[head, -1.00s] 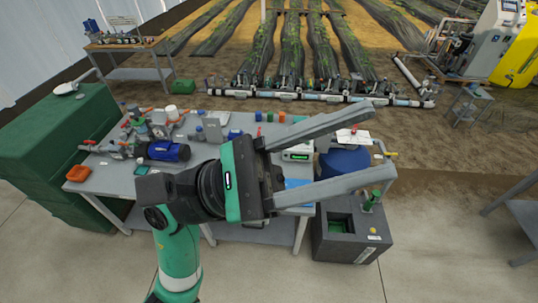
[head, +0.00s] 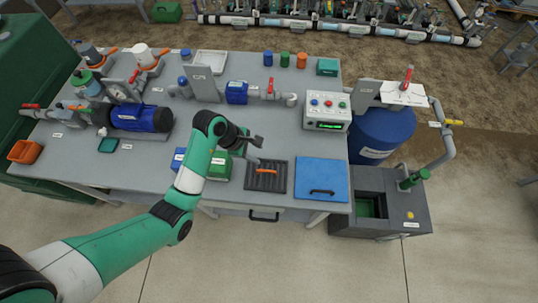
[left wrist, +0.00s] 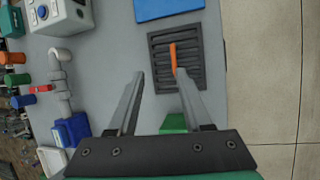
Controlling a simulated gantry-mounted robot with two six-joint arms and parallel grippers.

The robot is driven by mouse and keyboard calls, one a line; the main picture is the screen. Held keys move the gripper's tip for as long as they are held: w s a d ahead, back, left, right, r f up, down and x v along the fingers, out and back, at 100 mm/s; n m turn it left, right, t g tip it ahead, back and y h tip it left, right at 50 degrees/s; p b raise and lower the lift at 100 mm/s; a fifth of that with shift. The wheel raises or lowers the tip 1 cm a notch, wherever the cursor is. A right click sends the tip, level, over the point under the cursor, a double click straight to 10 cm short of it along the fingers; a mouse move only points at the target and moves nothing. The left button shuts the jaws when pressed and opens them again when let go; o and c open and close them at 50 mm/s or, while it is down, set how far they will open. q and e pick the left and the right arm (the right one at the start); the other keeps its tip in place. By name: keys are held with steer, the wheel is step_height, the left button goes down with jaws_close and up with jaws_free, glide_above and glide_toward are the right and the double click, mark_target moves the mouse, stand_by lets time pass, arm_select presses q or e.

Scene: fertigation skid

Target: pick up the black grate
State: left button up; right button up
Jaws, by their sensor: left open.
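The black grate (head: 267,184) lies flat on the grey workbench, left of the blue panel. It is a dark slatted square with an orange bar (head: 266,171) across its middle. The grate also shows in the left wrist view (left wrist: 192,48), with the orange bar (left wrist: 173,58) running lengthwise. My left gripper (head: 256,152) is open and empty above the bench, by the grate's far-left corner. In the left wrist view, its right finger overlaps the grate and hides part of it; its left finger is over bare bench. My right gripper is not in view.
A blue panel (head: 322,182) with a dark handle lies right of the grate. A green box (head: 219,166) sits close on its left, partly behind my arm. A control box (head: 327,112) stands farther back, and the blue drum (head: 382,135) is beyond the bench's right end.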

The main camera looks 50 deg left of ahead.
arm_select(q)
step_height(320, 180, down, 5)
steer(key=s+b, duration=0.2)
steer(key=s, duration=0.1)
steer(key=b, duration=0.2)
glide_above(265, 171)
steer(key=s+a, duration=0.2)
steer(key=shift+n, duration=0.3)
steer(key=f, duration=0.5)
steer(key=shift+w+d, duration=0.25)
steer(key=b+x, duration=0.2)
steer(key=x, duration=0.1)
steer(key=b+x, duration=0.1)
steer(key=x, duration=0.1)
steer(key=shift+s+d+f, duration=0.25)
steer(key=shift+s, duration=0.05)
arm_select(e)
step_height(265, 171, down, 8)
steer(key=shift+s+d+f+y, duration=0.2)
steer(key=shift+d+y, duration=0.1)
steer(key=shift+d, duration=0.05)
arm_select(q)
steer(key=shift+r, duration=0.1)
jaws_close()
